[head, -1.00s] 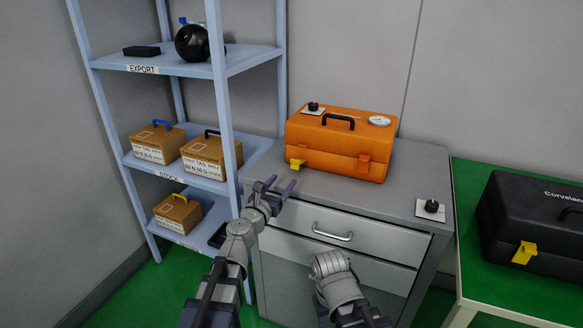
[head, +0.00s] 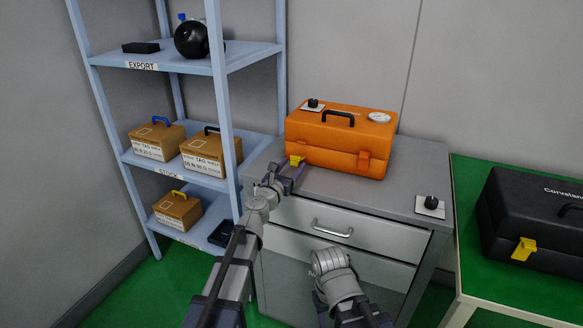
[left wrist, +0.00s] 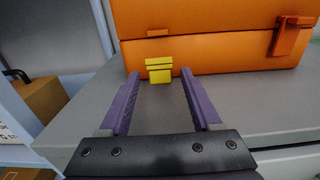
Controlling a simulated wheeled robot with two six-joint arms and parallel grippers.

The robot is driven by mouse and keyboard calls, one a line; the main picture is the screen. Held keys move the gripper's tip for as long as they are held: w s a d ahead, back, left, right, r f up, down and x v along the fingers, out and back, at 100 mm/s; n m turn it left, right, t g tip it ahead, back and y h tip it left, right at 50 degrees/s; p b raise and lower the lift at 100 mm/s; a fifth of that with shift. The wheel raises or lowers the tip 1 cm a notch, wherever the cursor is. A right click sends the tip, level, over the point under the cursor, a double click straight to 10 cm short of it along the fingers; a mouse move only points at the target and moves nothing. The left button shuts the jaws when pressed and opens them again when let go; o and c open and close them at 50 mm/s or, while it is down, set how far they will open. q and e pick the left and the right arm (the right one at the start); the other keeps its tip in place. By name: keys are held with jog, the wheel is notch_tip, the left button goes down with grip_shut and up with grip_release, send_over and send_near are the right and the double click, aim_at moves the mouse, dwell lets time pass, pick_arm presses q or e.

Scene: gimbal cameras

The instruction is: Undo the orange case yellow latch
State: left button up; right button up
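The orange case (head: 335,128) stands shut on the grey cabinet, and it fills the top of the left wrist view (left wrist: 215,52). Its yellow latch (head: 296,161) is at the left end of the front face; in the left wrist view the latch (left wrist: 159,72) sits just beyond and between the fingertips. My left gripper (head: 286,174) is open and empty, its purple fingers (left wrist: 159,78) pointing at the latch from either side. Contact with the latch cannot be told. My right gripper is not in view; only part of my right arm shows.
An orange latch (head: 363,161) is on the case's right front. The grey cabinet (head: 405,170) has free top space right of the case, near a black knob (head: 431,205). A blue shelf (head: 255,55) stands close on the left. A black case (head: 540,225) lies on the green table.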

pick_arm(q)
grip_shut()
jog(key=shift+f+b, duration=0.55)
jog(key=shift+b, duration=0.6)
jog(key=shift+f+t+b, duration=0.25)
jog(key=shift+t+b, duration=0.45)
jog(key=shift+b, duration=0.35)
jog(key=shift+r+h, duration=0.1)
jog(key=shift+h, duration=0.2)
jog(key=shift+o, duration=0.2)
grip_release()
